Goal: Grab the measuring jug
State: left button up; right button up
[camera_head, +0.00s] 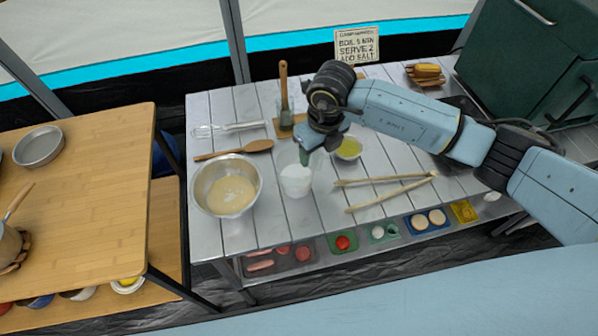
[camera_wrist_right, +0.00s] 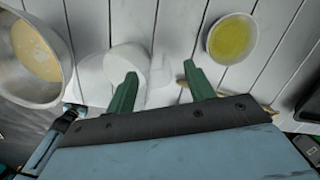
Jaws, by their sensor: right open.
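The measuring jug (camera_head: 296,182) is a clear vessel with white contents. It stands upright on the white slatted table, right of the steel bowl of batter (camera_head: 226,186). In the right wrist view the white contents of the jug (camera_wrist_right: 124,58) show behind and beside the left finger. My right gripper (camera_head: 306,157) is at the jug's top, its green fingers pointing down. In the wrist view the right gripper (camera_wrist_right: 160,70) has its fingers apart with nothing clamped. Whether the jug's wall lies between the fingers I cannot tell. My left gripper is out of view.
A small bowl of yellow liquid (camera_head: 348,148) stands close to the right of the jug. A wooden spoon (camera_head: 240,150) and whisk (camera_head: 225,129) lie to the left. Wooden tongs (camera_head: 390,188) lie to the right. A dark green box-like unit (camera_head: 520,60) stands at back right.

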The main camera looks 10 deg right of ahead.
aim_at(300, 173)
jog(key=shift+w+f, duration=0.15)
jog(key=shift+f, duration=1.25)
jog(key=shift+r, duration=0.1)
grip_shut()
